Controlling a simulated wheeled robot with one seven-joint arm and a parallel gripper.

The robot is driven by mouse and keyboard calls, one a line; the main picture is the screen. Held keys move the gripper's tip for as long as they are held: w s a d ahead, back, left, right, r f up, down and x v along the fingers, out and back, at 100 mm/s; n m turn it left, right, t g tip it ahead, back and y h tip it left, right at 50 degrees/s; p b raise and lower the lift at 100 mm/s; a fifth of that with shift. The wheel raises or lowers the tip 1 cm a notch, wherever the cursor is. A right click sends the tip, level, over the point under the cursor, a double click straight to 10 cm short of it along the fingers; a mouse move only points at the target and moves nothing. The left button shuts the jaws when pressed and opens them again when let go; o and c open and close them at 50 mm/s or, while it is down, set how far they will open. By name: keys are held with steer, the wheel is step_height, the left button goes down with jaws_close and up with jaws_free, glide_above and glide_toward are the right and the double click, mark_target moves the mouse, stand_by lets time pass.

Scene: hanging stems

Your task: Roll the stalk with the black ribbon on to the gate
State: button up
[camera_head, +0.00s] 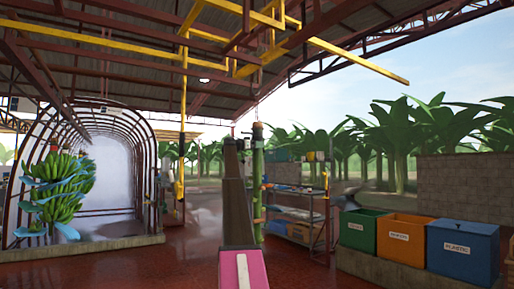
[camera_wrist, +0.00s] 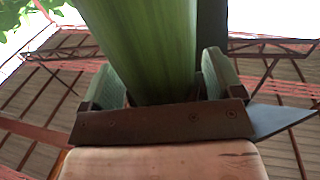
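A bare green stalk (camera_head: 257,185) hangs upright in the middle of the head view, under the yellow overhead rails. In the wrist view the stalk (camera_wrist: 150,45) fills the upper middle. My gripper (camera_wrist: 165,85) has its two green-padded fingers one on each side of the stalk. The left pad looks very close to it; whether both pads press on it I cannot tell. A black upright strip (camera_wrist: 212,30) shows just right of the stalk; I cannot tell whether it is the ribbon. In the head view my arm rises left of the stalk. I cannot identify the gate.
A banana bunch with blue strips (camera_head: 55,190) hangs at left before an arched tunnel frame (camera_head: 143,135). Yellow rails (camera_head: 350,58) run overhead. A shelf rack (camera_head: 295,215) stands behind the stalk. Green, orange (camera_head: 404,238) and blue bins (camera_head: 462,248) stand at right.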

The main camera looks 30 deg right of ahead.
steer(key=w+a, duration=0.2)
steer(key=a, duration=0.8)
steer(key=shift+a, duration=0.3)
